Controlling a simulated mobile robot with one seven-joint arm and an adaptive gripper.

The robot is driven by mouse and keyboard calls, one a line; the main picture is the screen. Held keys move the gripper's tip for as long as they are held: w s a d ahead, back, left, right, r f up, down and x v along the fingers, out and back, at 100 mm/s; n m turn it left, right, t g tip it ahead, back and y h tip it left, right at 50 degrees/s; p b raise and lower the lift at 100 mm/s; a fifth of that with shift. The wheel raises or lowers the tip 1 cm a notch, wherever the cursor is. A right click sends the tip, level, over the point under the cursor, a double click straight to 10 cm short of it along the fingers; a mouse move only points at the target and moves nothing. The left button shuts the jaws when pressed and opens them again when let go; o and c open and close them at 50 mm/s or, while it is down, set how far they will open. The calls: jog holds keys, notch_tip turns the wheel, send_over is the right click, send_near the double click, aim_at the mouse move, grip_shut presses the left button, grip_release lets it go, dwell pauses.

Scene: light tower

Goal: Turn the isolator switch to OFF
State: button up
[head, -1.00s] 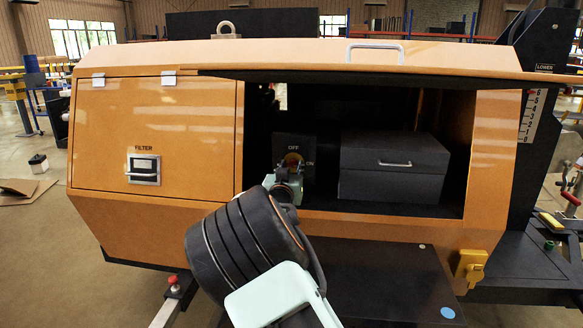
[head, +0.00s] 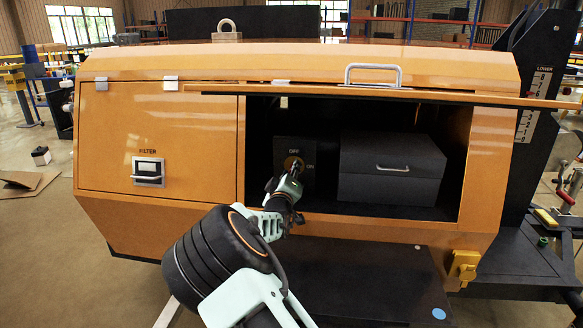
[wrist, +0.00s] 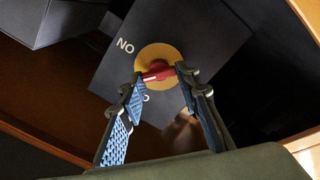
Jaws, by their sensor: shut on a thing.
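The isolator switch has a red handle (wrist: 158,73) on a yellow disc (wrist: 160,55), mounted on a dark plate (wrist: 110,75) inside the open bay. In the head view, the disc (head: 293,164) has OFF above it and ON to its right. The wrist view shows the labels upside down, ON upper left and OFF below, partly hidden. My gripper (wrist: 160,82) has its fingers on the two ends of the red handle. The handle lies nearly level in the wrist view, its white mark toward the left end, between the ON and OFF sides. My gripper (head: 297,170) mostly hides the handle in the head view.
A dark box with a handle (head: 393,165) stands in the bay just right of the switch. The raised orange cover (head: 400,94) overhangs the opening. A closed panel labelled FILTER (head: 200,125) is on the left. A dark ledge (head: 360,275) lies below the bay.

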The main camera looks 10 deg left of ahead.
jog(key=shift+a+f+n, duration=0.1)
jog(key=shift+f+n, duration=0.05)
jog(key=shift+n, duration=3.65)
jog(key=o, duration=1.2)
jog(key=shift+c, duration=0.2)
jog(key=shift+s, duration=0.1)
jog(key=s, duration=1.2)
jog(key=shift+a, duration=0.15)
jog(key=shift+w, duration=0.1)
